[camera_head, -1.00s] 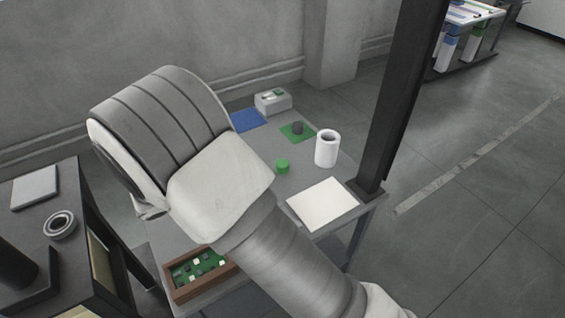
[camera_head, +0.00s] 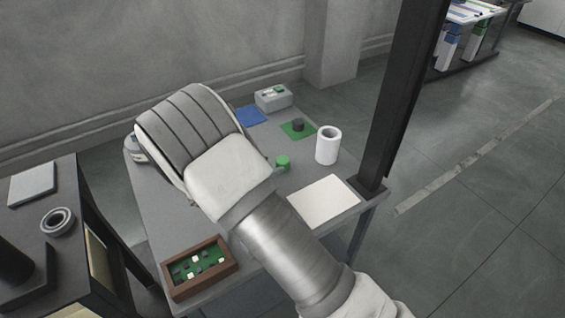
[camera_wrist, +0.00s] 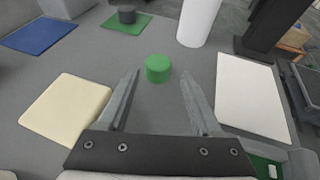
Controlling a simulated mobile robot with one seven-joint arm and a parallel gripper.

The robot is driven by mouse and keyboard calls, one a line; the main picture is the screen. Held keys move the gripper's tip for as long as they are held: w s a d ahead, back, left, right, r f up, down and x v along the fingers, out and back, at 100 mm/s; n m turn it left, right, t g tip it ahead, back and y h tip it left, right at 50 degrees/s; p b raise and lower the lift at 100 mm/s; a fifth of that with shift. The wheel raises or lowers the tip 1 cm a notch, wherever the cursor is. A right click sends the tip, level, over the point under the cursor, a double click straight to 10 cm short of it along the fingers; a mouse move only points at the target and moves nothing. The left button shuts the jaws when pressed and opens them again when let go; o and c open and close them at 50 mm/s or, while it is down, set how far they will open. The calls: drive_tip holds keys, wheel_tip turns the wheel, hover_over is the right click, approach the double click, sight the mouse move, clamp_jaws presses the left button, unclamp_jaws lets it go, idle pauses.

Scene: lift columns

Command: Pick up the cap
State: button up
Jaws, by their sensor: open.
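In the wrist view the green cap (camera_wrist: 158,68) stands just beyond my gripper (camera_wrist: 158,80), roughly centred between the two fingertips. My gripper is open and empty, its fingers wide apart on either side of the line to the cap. In the head view my arm hides the gripper's fingers. A dark grey cylinder (camera_wrist: 127,14) stands on a green mat (camera_wrist: 124,27) farther back.
A white cylinder (camera_head: 328,146) stands right of the cap. A white sheet (camera_head: 324,203) lies front right, beside a dark post (camera_head: 397,110). A cream pad (camera_wrist: 65,108) lies left of my gripper. A blue mat (camera_head: 249,115), white box (camera_head: 273,98) and brown tray (camera_head: 200,265) are also on the table.

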sight(280, 162)
drive_tip(key=x, duration=0.5)
drive_tip(key=shift+a+f+b, duration=0.1)
drive_tip(key=shift+f+b, duration=0.05)
drive_tip(key=shift+b, duration=0.15)
clamp_jaws()
drive_tip(key=shift+r, duration=0.65)
wheel_tip(280, 162, up, 3)
drive_tip(key=shift+f+p, duration=0.1)
drive_tip(key=shift+p, duration=0.3)
drive_tip(key=s+d+r+p, duration=0.1)
drive_tip(key=s+r+p, duration=0.2)
drive_tip(key=s+r, duration=0.7)
drive_tip(key=shift+s+p, duration=0.35)
drive_tip(key=shift+s, duration=0.4)
drive_tip(key=shift+d, duration=0.1)
